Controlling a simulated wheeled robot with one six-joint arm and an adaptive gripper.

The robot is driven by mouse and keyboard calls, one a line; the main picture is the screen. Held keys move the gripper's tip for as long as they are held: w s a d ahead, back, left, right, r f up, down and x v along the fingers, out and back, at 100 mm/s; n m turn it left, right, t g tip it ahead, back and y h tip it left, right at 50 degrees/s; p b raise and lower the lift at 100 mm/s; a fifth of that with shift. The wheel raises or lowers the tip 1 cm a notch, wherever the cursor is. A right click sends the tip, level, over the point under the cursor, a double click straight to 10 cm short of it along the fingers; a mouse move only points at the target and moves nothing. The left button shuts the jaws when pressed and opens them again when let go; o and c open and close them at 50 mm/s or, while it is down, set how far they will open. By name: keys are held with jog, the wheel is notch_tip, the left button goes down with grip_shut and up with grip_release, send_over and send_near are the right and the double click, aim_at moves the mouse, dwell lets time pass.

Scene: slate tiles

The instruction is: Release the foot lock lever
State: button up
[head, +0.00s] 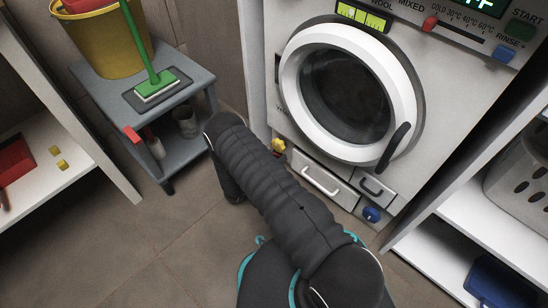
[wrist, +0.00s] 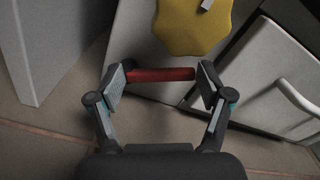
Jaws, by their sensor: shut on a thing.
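A red bar (wrist: 160,74), apparently the foot lock lever, lies level across the space between my two fingertips in the wrist view. My gripper (wrist: 160,76) is shut on it, with one pad at each end of the bar. The bar is low on the washing machine's front (head: 440,100), just below a yellow knob (wrist: 195,25). The same yellow knob (head: 278,145) shows in the head view at the washer's lower left. In the head view my own arm hides the gripper and the red bar.
A drawer (head: 325,182) with a pale handle is right of the knob, and a blue knob (head: 371,214) is further right. A grey cart (head: 185,104) with a yellow bucket (head: 100,45) stands left. White shelving (head: 470,235) stands right. Tiled floor (head: 160,240) is open at lower left.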

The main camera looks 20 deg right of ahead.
jog(key=o, duration=1.6)
jog(key=shift+w+d, duration=0.1)
jog(key=shift+d, duration=0.15)
jog(key=shift+a, duration=0.1)
jog(key=shift+a, duration=0.2)
jog(key=shift+s+a, duration=0.2)
jog(key=shift+a, duration=0.05)
jog(key=v, duration=1.1)
jog(key=shift+s+a, duration=0.1)
jog(key=shift+s, duration=0.05)
